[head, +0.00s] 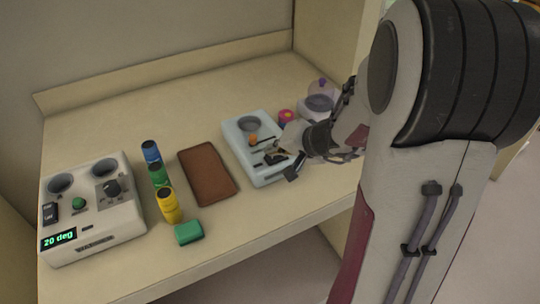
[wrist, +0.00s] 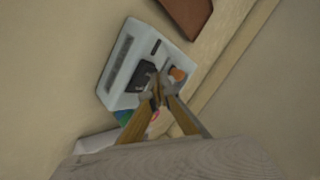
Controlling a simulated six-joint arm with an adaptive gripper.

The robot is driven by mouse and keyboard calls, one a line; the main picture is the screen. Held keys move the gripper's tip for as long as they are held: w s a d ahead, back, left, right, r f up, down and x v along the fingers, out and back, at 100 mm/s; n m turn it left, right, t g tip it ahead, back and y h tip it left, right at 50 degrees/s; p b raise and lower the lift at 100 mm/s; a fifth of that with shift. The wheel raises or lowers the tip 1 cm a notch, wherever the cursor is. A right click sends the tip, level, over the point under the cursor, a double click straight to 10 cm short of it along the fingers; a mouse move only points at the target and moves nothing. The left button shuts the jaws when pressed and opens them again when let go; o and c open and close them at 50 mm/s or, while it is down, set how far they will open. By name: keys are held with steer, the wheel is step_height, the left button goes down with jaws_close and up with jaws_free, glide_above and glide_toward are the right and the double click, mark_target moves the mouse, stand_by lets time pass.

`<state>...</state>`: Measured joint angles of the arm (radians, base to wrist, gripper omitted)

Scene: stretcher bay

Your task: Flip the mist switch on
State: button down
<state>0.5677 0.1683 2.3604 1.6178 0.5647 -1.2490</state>
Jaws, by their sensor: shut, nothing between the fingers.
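A pale blue box (head: 240,143) stands on the right of the bench, with a dark round well on top, an orange knob (head: 253,139) and dark parts beside my gripper. In the wrist view the box (wrist: 118,79) shows a dark switch-like block (wrist: 147,73) and the orange knob (wrist: 177,74). No mist label can be read, so I cannot tell for sure which part is the mist switch. My gripper (wrist: 157,98) is shut and empty, its tips over the box close to the dark block and partly covering it. Contact cannot be told. In the head view my gripper (head: 288,152) hides part of the box.
A white control box (head: 95,225) with a "20 deg" display stands at left. Blue (head: 151,152), green (head: 159,174) and yellow (head: 168,205) cylinders, a green block (head: 188,232) and a brown pad (head: 207,172) lie between. A clear, purple-topped vessel (head: 320,103) stands behind my gripper.

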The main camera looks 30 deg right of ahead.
steer(key=shift+f, duration=0.2)
steer(key=shift+r, duration=0.2)
stand_by(0.4)
steer(key=shift+d+r, duration=0.1)
steer(key=shift+r, duration=0.5)
steer(key=shift+r, duration=0.1)
steer(key=shift+d+r, duration=0.2)
steer(key=shift+r, duration=1)
steer(key=shift+d+r, duration=0.2)
steer(key=shift+r, duration=1)
